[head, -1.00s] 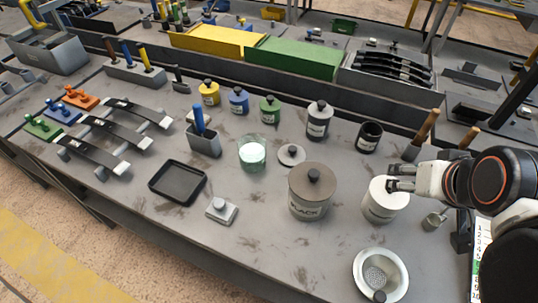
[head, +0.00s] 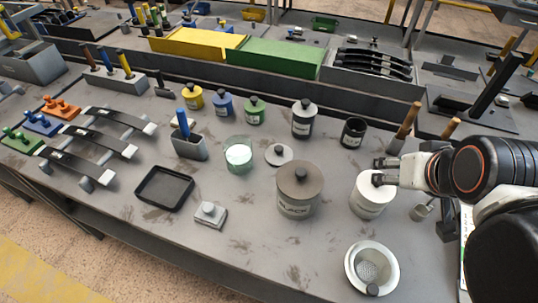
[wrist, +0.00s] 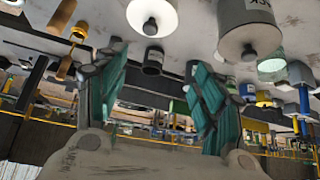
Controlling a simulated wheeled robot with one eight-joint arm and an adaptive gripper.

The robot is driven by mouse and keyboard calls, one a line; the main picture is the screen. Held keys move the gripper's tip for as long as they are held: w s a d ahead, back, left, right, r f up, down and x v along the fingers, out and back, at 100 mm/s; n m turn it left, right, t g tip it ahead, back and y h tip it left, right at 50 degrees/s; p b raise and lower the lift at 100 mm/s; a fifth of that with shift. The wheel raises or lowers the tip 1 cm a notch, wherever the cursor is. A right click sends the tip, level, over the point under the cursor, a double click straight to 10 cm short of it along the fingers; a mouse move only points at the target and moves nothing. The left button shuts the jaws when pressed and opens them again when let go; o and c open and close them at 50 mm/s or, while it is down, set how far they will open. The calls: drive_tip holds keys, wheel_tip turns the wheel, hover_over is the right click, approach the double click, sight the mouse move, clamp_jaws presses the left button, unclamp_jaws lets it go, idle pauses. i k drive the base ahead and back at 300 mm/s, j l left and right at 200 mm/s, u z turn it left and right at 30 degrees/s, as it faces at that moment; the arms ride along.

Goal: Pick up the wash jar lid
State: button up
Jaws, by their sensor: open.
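A white jar (head: 371,203) stands upright at the right of the bench, its white lid (head: 364,185) in place with a small dark knob; its lettering is not readable. In the wrist view the same white lid (wrist: 138,14) shows at the top with its knob. My gripper (head: 379,172) is open and empty at the white jar's top, overlapping the lid in the head view; I cannot tell whether it touches. In the wrist view the fingers of my gripper (wrist: 160,85) are apart with nothing between them. A loose grey lid (head: 285,158) with a knob lies flat behind the big grey jar.
The big grey jar (head: 299,200), labelled BLACK, stands left of the white jar. A dark open jar (head: 352,138) is behind it, and a white bowl with a strainer (head: 356,283) is in front. A glass beaker (head: 238,160) and black tray (head: 150,203) stand farther left.

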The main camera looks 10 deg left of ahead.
sight(277, 154)
drive_tip(key=j+z, duration=0.35)
drive_tip(key=j, duration=2.05)
drive_tip(key=i, duration=0.05)
